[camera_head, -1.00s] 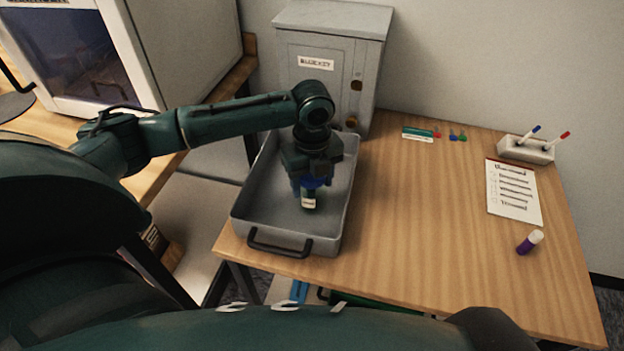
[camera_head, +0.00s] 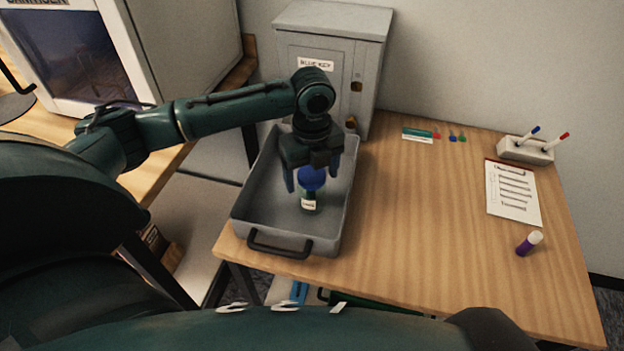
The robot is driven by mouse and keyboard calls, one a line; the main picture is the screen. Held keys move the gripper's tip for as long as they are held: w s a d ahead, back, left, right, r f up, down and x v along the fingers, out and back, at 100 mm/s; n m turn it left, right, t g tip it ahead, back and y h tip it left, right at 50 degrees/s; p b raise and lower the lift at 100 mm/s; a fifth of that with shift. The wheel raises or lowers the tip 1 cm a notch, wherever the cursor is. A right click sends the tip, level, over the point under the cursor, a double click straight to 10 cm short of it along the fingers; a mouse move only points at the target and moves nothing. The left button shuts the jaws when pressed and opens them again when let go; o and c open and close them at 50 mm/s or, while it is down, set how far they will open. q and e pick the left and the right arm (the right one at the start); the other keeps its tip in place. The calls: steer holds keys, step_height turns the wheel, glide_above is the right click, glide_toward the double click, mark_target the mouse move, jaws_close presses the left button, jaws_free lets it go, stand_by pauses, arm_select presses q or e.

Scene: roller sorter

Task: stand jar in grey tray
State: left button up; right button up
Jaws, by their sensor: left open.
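The jar (camera_head: 309,201) is small, with a blue lid and a pale label. It stands upright on the floor of the grey tray (camera_head: 252,206), in the tray's right half. My left gripper (camera_head: 312,184) is open directly above the jar, its fingers apart on either side of the blue lid. The jar's upper part is partly covered by the gripper. My right gripper is not in view.
A grey cabinet (camera_head: 332,60) labelled BLUE KEY stands behind the tray. On the table's right are a clipboard sheet (camera_head: 513,193), a purple glue stick (camera_head: 529,243) and a pen holder (camera_head: 526,150). The table's middle (camera_head: 420,210) is clear.

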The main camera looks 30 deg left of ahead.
arm_select(q)
step_height(320, 180, up, 10)
steer(key=shift+f+p, duration=0.2)
steer(key=shift+p, duration=0.1)
stand_by(0.4)
